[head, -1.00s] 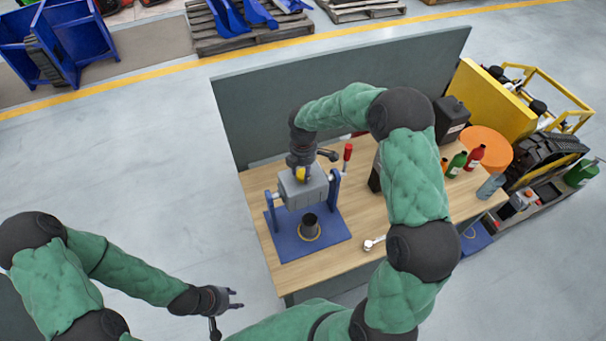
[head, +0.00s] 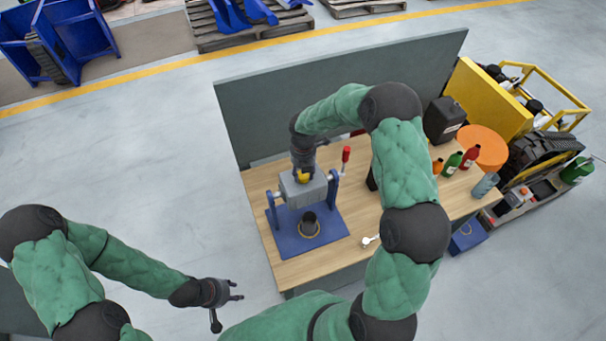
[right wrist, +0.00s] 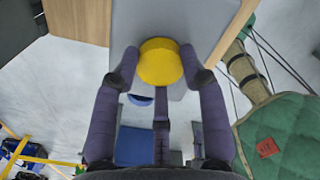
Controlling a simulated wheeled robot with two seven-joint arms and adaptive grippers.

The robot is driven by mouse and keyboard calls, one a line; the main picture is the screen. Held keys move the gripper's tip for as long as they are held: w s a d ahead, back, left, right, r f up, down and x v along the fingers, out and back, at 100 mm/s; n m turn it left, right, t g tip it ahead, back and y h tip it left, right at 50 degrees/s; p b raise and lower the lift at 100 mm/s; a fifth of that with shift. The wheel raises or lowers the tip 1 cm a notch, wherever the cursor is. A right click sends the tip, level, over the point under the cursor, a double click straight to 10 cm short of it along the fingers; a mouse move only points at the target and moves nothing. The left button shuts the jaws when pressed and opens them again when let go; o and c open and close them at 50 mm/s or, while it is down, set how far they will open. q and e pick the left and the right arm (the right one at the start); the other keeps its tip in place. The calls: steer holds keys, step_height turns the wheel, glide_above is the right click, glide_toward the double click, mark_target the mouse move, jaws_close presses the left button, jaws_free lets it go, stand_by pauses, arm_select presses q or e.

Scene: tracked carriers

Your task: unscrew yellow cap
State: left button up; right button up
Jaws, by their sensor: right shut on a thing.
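The yellow cap (head: 303,177) sits on top of a grey block-shaped housing (head: 304,192), which is held between blue uprights on a blue base plate (head: 330,229). In the right wrist view the round yellow cap (right wrist: 160,62) is between the fingers of my right gripper (right wrist: 161,66). The fingers touch its sides. In the head view my right gripper (head: 303,168) points down over the housing and partly hides the cap. Whether the cap is still seated cannot be told. My left gripper (head: 236,291) is empty, away from the table at the lower left, with its fingers apart.
A red-handled lever (head: 345,155) stands beside the housing. A dark cup (head: 308,222) is on the blue base plate. A wrench (head: 369,240) lies on the wooden table. Bottles and a black canister (head: 444,120) stand at the right. A grey panel (head: 340,90) closes off the back.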

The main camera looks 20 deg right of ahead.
steer(key=shift+s+f, duration=0.1)
steer(key=n+p, duration=0.2)
steer(key=shift+r+n, duration=0.2)
steer(key=shift+n, duration=0.1)
steer(key=n+p, duration=0.3)
steer(key=n, duration=0.1)
steer(key=shift+n, duration=0.4)
steer(key=shift+f+n+p, duration=0.15)
steer(key=shift+n+p, duration=0.35)
steer(key=shift+n, duration=0.6)
steer(key=o, duration=1.1)
steer(key=shift+c, duration=0.2)
